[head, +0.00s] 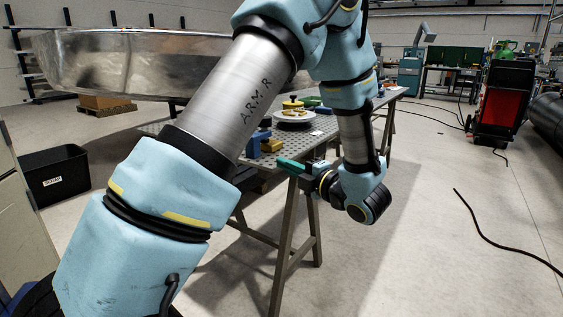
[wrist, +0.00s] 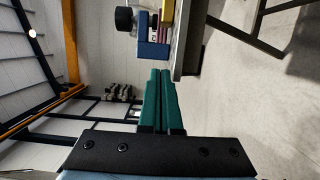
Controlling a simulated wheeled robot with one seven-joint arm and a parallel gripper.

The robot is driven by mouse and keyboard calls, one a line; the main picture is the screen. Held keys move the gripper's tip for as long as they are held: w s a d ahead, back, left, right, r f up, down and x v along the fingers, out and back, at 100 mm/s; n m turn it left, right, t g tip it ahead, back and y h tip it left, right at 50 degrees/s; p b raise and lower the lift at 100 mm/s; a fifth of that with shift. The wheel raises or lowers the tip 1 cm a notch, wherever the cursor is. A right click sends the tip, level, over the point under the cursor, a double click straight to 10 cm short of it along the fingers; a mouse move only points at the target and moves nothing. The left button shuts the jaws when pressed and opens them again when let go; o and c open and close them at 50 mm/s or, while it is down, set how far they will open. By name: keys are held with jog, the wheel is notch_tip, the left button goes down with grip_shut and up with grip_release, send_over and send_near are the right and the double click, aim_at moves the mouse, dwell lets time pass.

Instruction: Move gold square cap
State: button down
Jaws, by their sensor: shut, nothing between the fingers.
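My gripper (head: 283,163) is in front of the near end of the perforated metal table (head: 341,122). Its green fingers are together and empty. In the wrist view the shut fingers (wrist: 161,72) point toward the table's edge and a blue block (wrist: 152,48), apart from both. A white plate (head: 294,119) on the table holds small gold-coloured pieces (head: 294,112). The gold square cap may be among them, but they are too small to tell. A yellow round item (head: 292,103) stands behind the plate. My arm hides part of the table.
A blue and yellow object (head: 271,145) sits at the table's near corner, close to my fingers. A black bin (head: 54,175) stands on the floor at left. A red and black cart (head: 503,100) and cables are at right. The floor right of the table is mostly clear.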

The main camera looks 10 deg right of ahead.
aim_at(275, 157)
jog(key=p+x, duration=0.1)
jog(key=x, duration=0.7)
jog(key=shift+w+a, duration=0.1)
jog(key=shift+w, duration=0.15)
jog(key=shift+w+d, duration=0.75)
jog(key=shift+d, duration=0.35)
jog(key=shift+w+d, duration=0.4)
jog(key=shift+w, duration=0.05)
jog(key=shift+d+f, duration=0.1)
